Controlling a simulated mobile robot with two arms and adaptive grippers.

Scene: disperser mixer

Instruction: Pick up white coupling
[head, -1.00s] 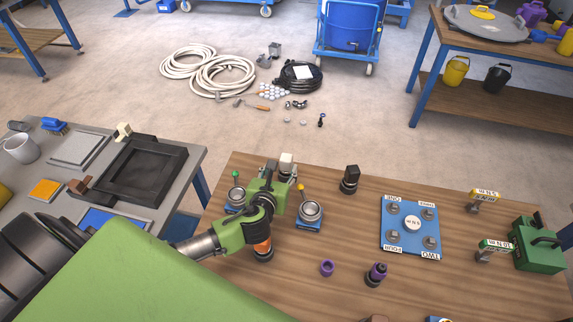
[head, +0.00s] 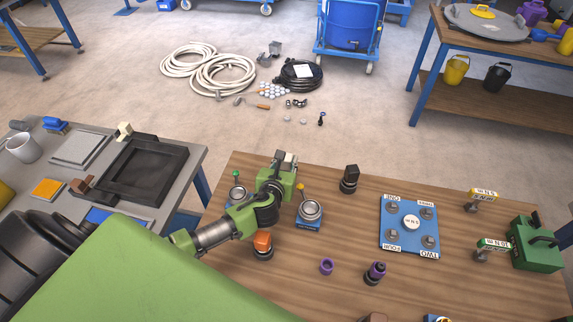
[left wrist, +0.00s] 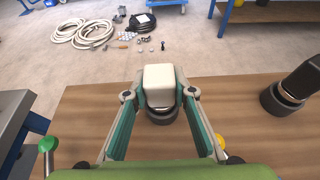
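The white coupling (left wrist: 159,84), a pale block on a dark round base, stands upright near the far edge of the wooden table. In the head view it (head: 289,157) is partly hidden by my left gripper (head: 284,159). In the left wrist view the fingers of my left gripper (left wrist: 160,88) lie on both sides of the block, very close to it. I cannot tell whether they press on it. The base appears to stand on the table. My right gripper is not in view.
A black coupling (head: 349,179) stands to the right, an orange one (head: 262,246) nearer. A ball-topped piece with a yellow knob (head: 309,209) and one with a green knob (head: 237,191) flank my left gripper. A blue plate (head: 410,244) lies further right.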

